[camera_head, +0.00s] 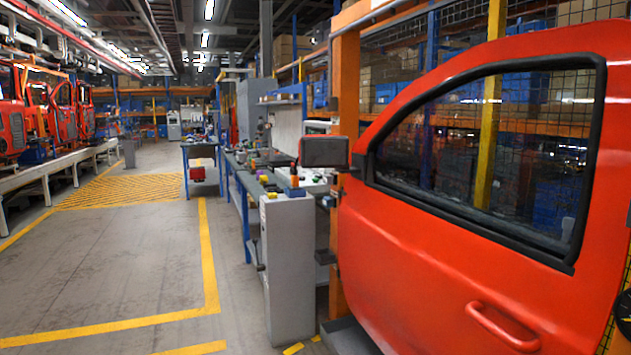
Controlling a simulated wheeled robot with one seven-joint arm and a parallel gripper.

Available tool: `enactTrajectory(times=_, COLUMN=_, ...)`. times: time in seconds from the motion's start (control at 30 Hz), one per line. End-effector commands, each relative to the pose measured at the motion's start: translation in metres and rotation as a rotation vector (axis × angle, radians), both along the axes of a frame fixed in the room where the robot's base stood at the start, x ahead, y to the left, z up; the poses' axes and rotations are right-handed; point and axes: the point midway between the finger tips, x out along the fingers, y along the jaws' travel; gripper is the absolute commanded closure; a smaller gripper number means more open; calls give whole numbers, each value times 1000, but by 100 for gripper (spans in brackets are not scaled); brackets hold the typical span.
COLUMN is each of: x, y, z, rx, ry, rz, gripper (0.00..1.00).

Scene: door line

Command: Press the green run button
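I cannot make out a green run button for certain. A grey pedestal (289,270) stands left of the red door, at the near end of a workbench. Small yellow, orange and dark items sit on and around its top, too small to tell whether one is a green button. My gripper is not in view.
A large red car door (430,255) fills the right side, held by an orange frame (346,90). The workbench (245,180) runs back behind the pedestal. Red doors (65,115) hang on a line at the left. The grey floor (110,260) with yellow lines is clear.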

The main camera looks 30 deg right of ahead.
Motion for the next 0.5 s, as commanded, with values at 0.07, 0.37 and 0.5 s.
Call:
enactTrajectory(times=0.07, x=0, y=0, z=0, rx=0, ry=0, rz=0, gripper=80)
enactTrajectory(times=0.37, x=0, y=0, z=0, rx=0, ry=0, rz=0, gripper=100)
enactTrajectory(times=0.5, x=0, y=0, z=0, rx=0, ry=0, rz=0, gripper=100)
